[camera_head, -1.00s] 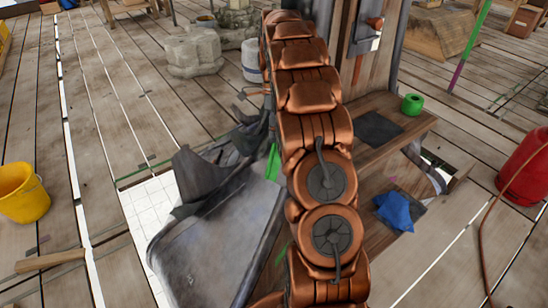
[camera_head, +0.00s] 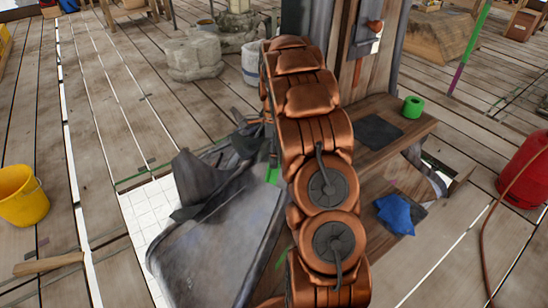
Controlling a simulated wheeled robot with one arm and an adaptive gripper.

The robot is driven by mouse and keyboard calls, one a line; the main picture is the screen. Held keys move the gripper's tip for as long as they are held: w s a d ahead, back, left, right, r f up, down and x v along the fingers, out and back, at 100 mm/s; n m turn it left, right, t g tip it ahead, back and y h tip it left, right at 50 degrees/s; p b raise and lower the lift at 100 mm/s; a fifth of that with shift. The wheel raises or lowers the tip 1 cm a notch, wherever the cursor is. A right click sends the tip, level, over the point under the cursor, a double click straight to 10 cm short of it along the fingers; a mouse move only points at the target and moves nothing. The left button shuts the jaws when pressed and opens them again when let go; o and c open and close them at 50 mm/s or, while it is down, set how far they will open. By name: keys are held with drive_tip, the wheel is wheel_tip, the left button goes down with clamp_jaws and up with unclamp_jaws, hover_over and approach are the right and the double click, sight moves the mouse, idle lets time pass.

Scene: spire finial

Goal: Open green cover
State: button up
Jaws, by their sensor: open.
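No green cover can be made out for certain. A narrow green piece (camera_head: 272,173) shows at the edge of the grey sheet, just left of my copper arm, which hides what lies behind it. My gripper (camera_head: 243,120) shows only in part, as small dark pieces poking out left of the arm, above the dark crumpled cloth. It is open, and nothing is seen in it. It is above the green piece in the picture; I cannot tell the distance between them.
A grey sheet (camera_head: 205,250) with dark crumpled cloth (camera_head: 195,180) lies left of the arm. A wooden bench (camera_head: 415,128) holds a green roll (camera_head: 412,106) and a blue cloth (camera_head: 396,213). A yellow bucket (camera_head: 22,196) stands left, a red tank (camera_head: 525,172) right. Floor at left is mostly clear.

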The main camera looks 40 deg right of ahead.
clamp_jaws()
idle(0.3)
drive_tip(key=shift+d, duration=0.1)
